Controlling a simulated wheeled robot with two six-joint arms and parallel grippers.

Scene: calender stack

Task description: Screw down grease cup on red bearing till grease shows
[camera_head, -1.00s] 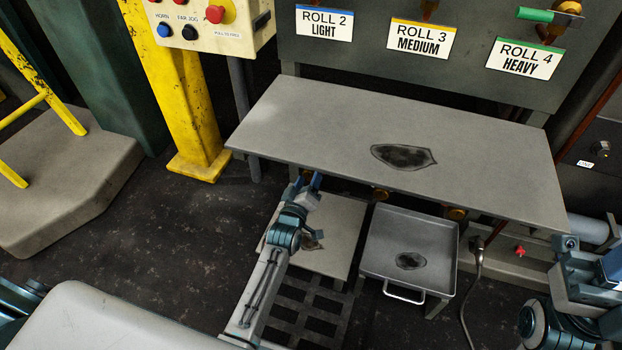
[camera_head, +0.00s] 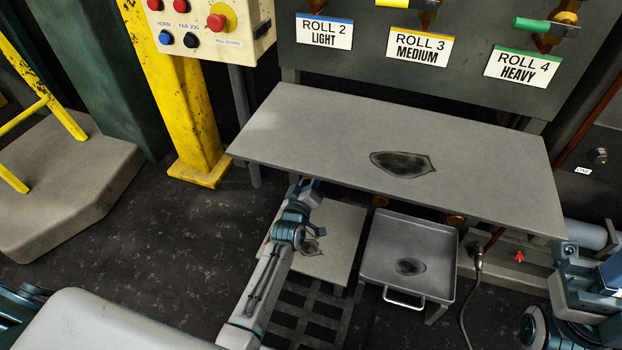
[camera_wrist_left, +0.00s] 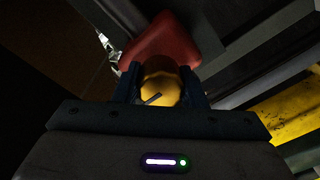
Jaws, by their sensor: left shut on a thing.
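In the left wrist view, the red bearing (camera_wrist_left: 162,40) is right ahead of my left gripper (camera_wrist_left: 160,88). The brass-yellow grease cup (camera_wrist_left: 160,85) sits on the bearing's near side, between my two fingers, and the gripper is shut on it. A short dark mark shows on the cup's face. No grease can be made out there. In the head view my left gripper (camera_head: 308,184) reaches under the front edge of the grey table, which hides the bearing and the held cup. My right arm is at the lower right edge, and its fingertips cannot be made out.
The grey table top (camera_head: 300,125) overhangs my left gripper. Below it are a flat plate (camera_head: 338,225) and a grey tray (camera_head: 385,245) with a dark stain. Other brass cups (camera_head: 380,201) show under the edge. A hose (camera_head: 464,305) hangs to the right.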

